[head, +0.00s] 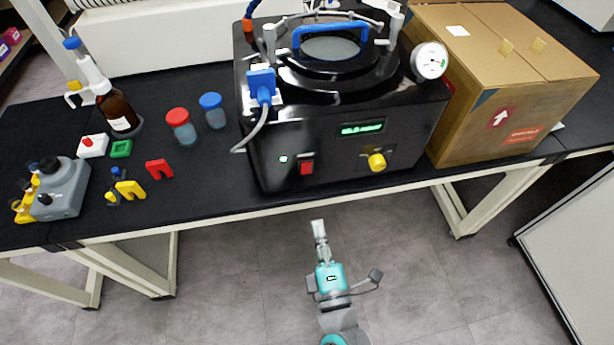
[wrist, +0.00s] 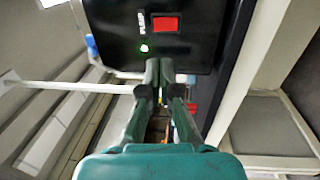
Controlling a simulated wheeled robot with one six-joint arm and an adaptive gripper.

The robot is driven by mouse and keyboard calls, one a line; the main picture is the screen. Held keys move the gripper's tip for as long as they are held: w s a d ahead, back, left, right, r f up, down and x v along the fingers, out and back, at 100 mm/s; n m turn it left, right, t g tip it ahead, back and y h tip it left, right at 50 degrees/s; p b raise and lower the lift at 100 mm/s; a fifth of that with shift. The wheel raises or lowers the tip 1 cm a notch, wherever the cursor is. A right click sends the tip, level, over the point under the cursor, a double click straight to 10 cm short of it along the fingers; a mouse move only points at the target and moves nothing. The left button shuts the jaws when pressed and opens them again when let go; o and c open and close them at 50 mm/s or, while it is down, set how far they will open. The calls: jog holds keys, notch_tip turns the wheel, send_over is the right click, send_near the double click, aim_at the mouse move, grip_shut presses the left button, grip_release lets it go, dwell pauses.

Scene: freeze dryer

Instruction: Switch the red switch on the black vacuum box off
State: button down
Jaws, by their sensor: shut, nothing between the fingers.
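The black vacuum box (head: 222,0) is better seen by its front face (head: 335,165), which stands at the bench's front edge. In the wrist view the switch (wrist: 165,23) is at top centre, with the lit light (wrist: 144,48) below left. My gripper (head: 318,224) is shut and empty, in front of the box and apart from it in the head view. In the wrist view its fingertips (wrist: 166,64) point at the box, below the switch. I cannot tell the exact gap.
A yellow knob (head: 376,162) and a lit green display (head: 362,128) are also on the front face. A cardboard box (head: 500,90) stands to the right. Bottles and red and blue capped jars (head: 181,127) stand to the left. The floor before the bench is clear.

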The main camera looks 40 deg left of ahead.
aim_at(305, 168)
jog(key=x, duration=1.2)
jog(key=shift+w+a+r, duration=0.1)
jog(key=shift+w+a, duration=0.15)
jog(key=shift+w+a+r, duration=0.1)
jog(key=shift+w+a, duration=0.05)
